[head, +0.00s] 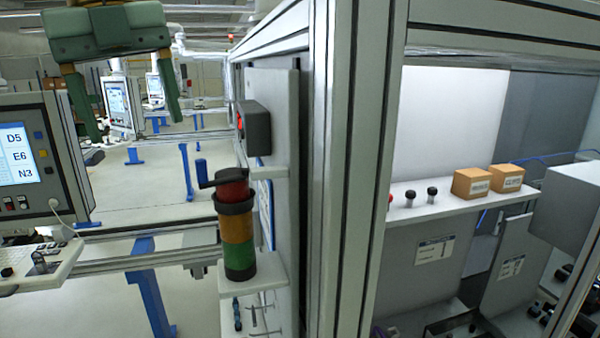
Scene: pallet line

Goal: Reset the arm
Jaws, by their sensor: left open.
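My left gripper (128,112) shows at the upper left in the head view. It has a dark green body with two fingers pointing down, set wide apart. It is open, with nothing between the fingers. It hangs in front of the far aisle, above and to the right of a control panel. My right gripper is not in view.
A control panel (38,165) with a lit screen stands at the left. A red, amber and green signal tower (237,226) sits on a bracket beside a tall metal frame post (345,170). Two small cardboard boxes (472,184) (507,178) stand on a white shelf at the right.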

